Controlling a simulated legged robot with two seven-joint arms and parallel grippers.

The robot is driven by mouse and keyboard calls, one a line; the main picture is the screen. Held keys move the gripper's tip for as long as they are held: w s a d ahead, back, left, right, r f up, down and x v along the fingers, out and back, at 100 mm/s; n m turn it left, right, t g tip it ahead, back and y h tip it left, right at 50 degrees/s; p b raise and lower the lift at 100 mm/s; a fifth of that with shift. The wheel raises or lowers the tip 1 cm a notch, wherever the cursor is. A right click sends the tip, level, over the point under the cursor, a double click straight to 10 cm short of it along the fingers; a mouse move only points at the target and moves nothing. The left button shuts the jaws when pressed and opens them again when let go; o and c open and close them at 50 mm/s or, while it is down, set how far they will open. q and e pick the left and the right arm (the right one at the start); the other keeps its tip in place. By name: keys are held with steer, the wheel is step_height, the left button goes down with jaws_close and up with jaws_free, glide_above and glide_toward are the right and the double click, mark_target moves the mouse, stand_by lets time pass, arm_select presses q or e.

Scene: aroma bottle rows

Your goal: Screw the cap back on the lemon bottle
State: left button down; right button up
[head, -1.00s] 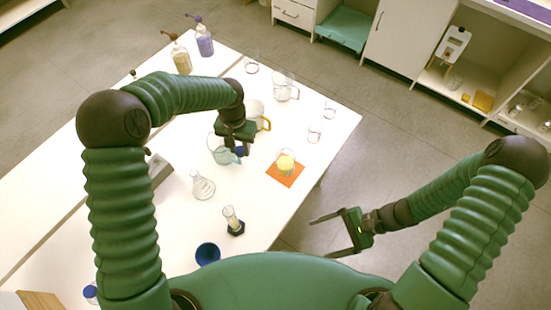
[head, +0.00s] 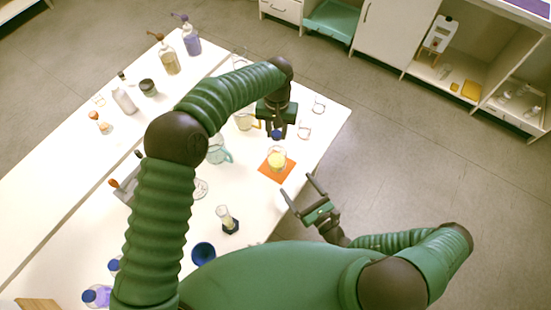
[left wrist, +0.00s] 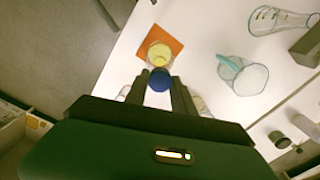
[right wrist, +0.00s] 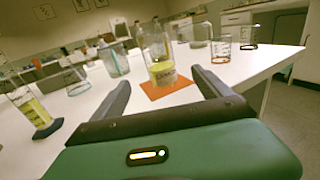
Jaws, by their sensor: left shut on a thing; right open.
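The lemon bottle (head: 277,158) is clear with yellow liquid and stands upright and open on an orange mat (head: 264,167). It also shows in the left wrist view (left wrist: 159,53) and, with a label, in the right wrist view (right wrist: 161,70). My left gripper (head: 277,131) is shut on the blue cap (left wrist: 159,81). In the head view the cap is just beyond the bottle and apart from it; its exact height is unclear. My right gripper (head: 298,187) is open and empty at the table's edge, its fingers pointing toward the bottle from the near side.
A teal-handled beaker (head: 217,152) and a yellow-handled beaker (head: 243,122) stand left of the bottle. Small glasses (head: 305,129) stand to the right. A cylinder on a dark base (head: 228,220) and a blue cup (head: 203,253) are nearer. The table around the mat is clear.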

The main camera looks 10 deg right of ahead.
mark_target(282, 165)
steer(key=shift+w, duration=0.1)
steer(key=x, duration=1.1)
steer(key=shift+w+a, duration=0.25)
steer(key=shift+w, duration=0.1)
jaws_close()
